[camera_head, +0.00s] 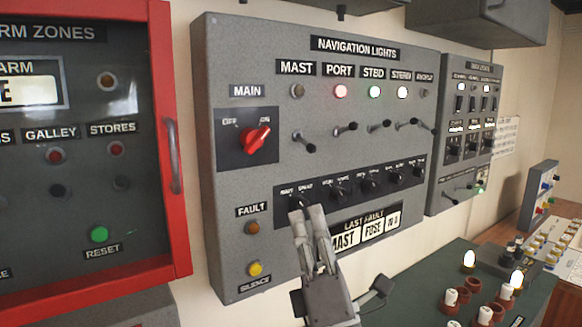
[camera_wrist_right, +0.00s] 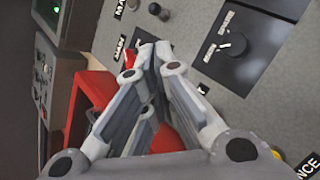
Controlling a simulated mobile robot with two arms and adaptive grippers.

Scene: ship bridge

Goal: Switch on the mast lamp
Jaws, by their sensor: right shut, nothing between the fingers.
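The navigation lights panel (camera_head: 222,70) is grey. Its mast lamp (camera_head: 297,90) is dark, while the port, starboard and stern lamps are lit. The mast toggle (camera_head: 303,142) points down to the right; the port toggle (camera_head: 345,128) stands more level. The red main switch (camera_head: 256,138) points toward ON. A row of black selector knobs (camera_head: 339,188) runs below. My right gripper (camera_head: 304,213) is shut and empty, just below the leftmost knob, partly covering it; contact is unclear. In the wrist view its fingers (camera_wrist_right: 148,52) are together, beside a black selector knob (camera_wrist_right: 233,45). My left gripper is out of view.
The last fault plate (camera_head: 362,231) reads mast fuse. The fault lamp (camera_head: 252,228) is dull, above a yellow silence button (camera_head: 255,269). A red-framed alarm cabinet (camera_head: 160,60) stands left. A green console with bulbs (camera_head: 469,258) lies lower right, near my gripper.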

